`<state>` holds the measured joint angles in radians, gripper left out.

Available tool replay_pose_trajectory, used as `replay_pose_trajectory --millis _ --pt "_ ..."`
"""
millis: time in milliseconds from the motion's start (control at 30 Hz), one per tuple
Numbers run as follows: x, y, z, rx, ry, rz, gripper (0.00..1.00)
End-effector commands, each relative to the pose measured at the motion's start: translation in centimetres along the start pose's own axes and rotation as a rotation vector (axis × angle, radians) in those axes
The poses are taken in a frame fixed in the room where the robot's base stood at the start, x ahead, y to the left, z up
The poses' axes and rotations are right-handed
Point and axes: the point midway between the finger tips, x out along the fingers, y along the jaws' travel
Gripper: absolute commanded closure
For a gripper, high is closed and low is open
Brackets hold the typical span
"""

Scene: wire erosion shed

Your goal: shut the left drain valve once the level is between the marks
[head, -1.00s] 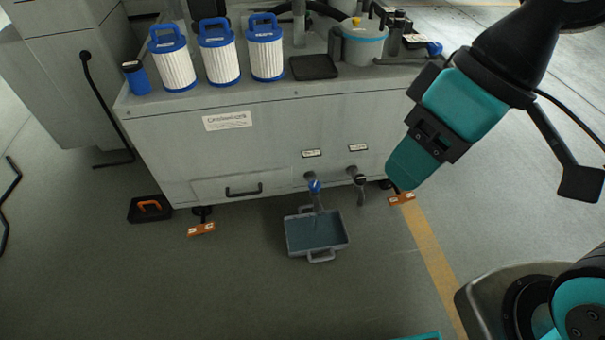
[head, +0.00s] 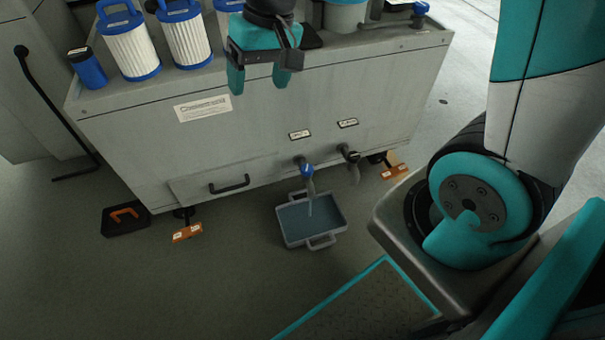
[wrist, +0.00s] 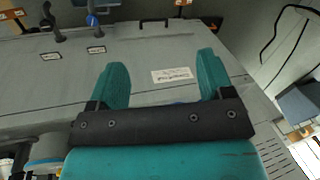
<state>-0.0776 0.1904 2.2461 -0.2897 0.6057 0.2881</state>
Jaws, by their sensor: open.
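The left drain valve (head: 307,171) has a blue handle and sits low on the front of the grey tank (head: 240,135). A thin stream seems to run from it into the grey tray (head: 335,228) on the floor, which holds bluish liquid. The right valve (head: 350,156) beside it is dark. My gripper (head: 258,80) is open and empty in front of the tank's upper edge, above and left of the valves. In the wrist view my gripper (wrist: 161,62) points toward the tank front, and the blue valve (wrist: 93,20) shows upper left. I cannot make out level marks.
White filter cartridges (head: 132,50) with blue handles and a blue bottle (head: 88,68) stand on the tank top. Floor in front of the tray is partly clear.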

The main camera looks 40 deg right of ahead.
Motion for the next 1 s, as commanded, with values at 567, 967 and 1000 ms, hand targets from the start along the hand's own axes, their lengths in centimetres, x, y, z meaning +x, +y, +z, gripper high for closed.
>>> replay_pose_trajectory --millis 567,967,1000 --pt "27.1 25.2 -10.9 0.883 0.061 0.246 0.26" --pt "33.7 27.3 -10.5 0.9 0.061 0.252 0.26" --pt "34.7 27.5 -10.4 0.9 0.06 0.252 0.26"
